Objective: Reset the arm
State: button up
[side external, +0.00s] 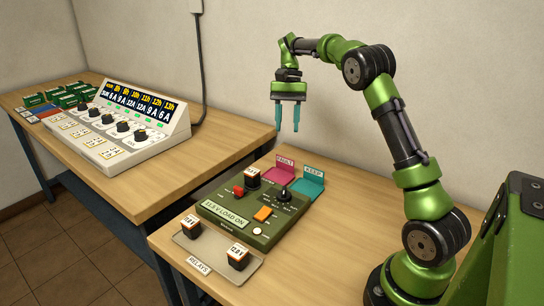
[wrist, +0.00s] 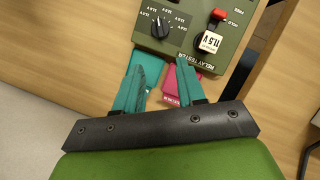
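My gripper (side external: 288,118) hangs from my green arm above the back of the right table, pointing down. Its two teal fingers stand apart with nothing between them. In the wrist view the gripper (wrist: 162,75) also shows spread fingers, with the relay tester (wrist: 194,28) beyond the tips. A pink FAULT tray (side external: 279,174) and a teal KEEP tray (side external: 308,185) stand behind the tester.
Two relays (side external: 192,226) (side external: 238,257) stand on the grey RELAYS tray (side external: 215,254) at the front. A sloped console (side external: 115,130) with several knobs is on the left table (side external: 180,178). A gap separates the two tables. The air around my gripper is clear.

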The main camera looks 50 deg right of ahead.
jog(key=s+a+r+n+t+h, duration=0.1)
jog(key=s+a+r+n+t, duration=0.2)
jog(key=s+a+n+t, duration=0.5)
jog(key=s+a+t, duration=0.1)
jog(key=s+a, duration=0.9)
jog(key=a, duration=0.3)
jog(key=shift+s+a+h, duration=0.15)
jog(key=shift+s+h, duration=0.1)
jog(key=shift+h, duration=0.15)
